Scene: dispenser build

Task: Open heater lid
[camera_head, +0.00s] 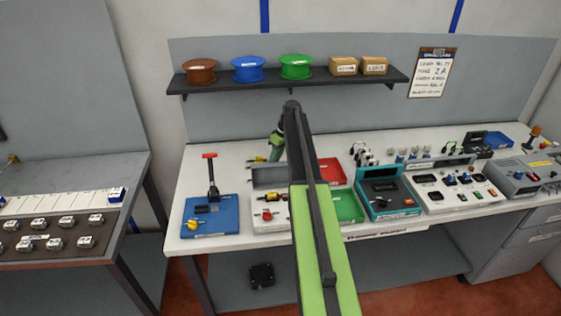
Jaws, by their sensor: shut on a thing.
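A teal box (388,190) with a dark top stands on the bench right of my arm. I cannot tell for sure whether it is the heater, and I cannot make out a separate lid. My arm reaches up the middle of the view and bends down behind its elbow toward the back of the bench. My gripper (274,153) shows small and dark at its end, behind the grey bin and left of the teal box. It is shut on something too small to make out. My arm hides part of the bench.
A blue base (212,215) with a red-topped lever stands at the left. A grey bin (268,178), red bin (329,172) and green bin (346,206) surround my arm. A white control panel (450,186) stands at right. A shelf (290,85) with spools hangs above.

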